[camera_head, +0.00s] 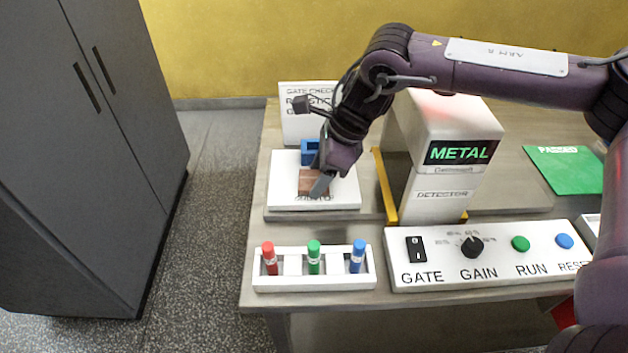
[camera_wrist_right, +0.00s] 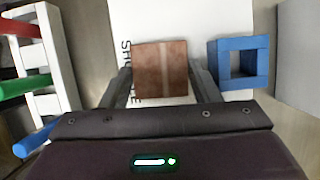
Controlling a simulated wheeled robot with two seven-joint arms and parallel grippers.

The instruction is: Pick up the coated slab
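The coated slab (camera_head: 308,180) is a flat brown block with a paler stripe, lying on a white board (camera_head: 285,197). In the right wrist view the slab (camera_wrist_right: 160,70) sits between my fingers. My right gripper (camera_head: 321,188) is lowered over the board, and its near finger hides part of the slab. In the right wrist view the two fingers of this gripper (camera_wrist_right: 160,75) stand apart along opposite sides of the slab, their tips very close to it; firm contact does not show. My left gripper is out of view.
A blue square frame (camera_wrist_right: 238,62) stands on the board beside the slab. A white rack (camera_head: 315,284) with red, green and blue tubes is in front. The metal detector (camera_head: 440,185), its yellow bar (camera_head: 385,187) and the control panel (camera_head: 500,275) stand to the right.

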